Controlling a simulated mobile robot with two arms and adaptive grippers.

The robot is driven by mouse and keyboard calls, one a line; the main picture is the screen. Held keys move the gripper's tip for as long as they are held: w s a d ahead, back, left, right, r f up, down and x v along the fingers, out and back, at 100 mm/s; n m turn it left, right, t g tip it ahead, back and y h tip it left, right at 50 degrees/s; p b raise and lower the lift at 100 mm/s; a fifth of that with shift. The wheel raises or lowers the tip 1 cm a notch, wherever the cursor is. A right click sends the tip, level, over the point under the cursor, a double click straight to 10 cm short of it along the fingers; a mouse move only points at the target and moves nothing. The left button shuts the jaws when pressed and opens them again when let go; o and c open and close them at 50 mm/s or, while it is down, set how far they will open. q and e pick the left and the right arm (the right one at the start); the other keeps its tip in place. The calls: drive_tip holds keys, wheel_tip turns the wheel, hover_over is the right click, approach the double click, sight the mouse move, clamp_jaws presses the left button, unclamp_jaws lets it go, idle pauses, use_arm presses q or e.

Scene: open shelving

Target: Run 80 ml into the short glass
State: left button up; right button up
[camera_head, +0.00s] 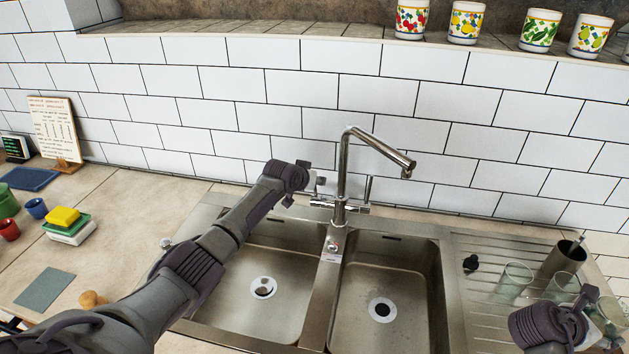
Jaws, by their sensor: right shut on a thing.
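A steel tap (343,180) stands behind the sink, its spout (408,170) pointing right and down over the right basin. No water shows at the spout. My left gripper (308,186) is beside the tap's left lever (319,183); whether it touches the lever or is open I cannot tell. My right gripper (590,308) is at the lower right, shut on a clear glass (610,314), partly hidden by the gripper and cut by the frame edge. Two more clear glasses, a left one (514,280) and a middle one (562,284), stand on the drainer. Which is the short glass is unclear.
A dark metal cup (563,257) and a black stopper (470,263) are on the drainer (463,305). The left basin (285,255) and right basin (408,275) look empty. Sponges (62,217) and small cups (37,208) sit on the left counter. Patterned mugs (467,22) line the ledge.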

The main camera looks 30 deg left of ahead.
idle(0.3)
use_arm(q)
drive_tip(key=v, duration=1.2)
drive_tip(key=shift+f, duration=0.15)
idle(0.4)
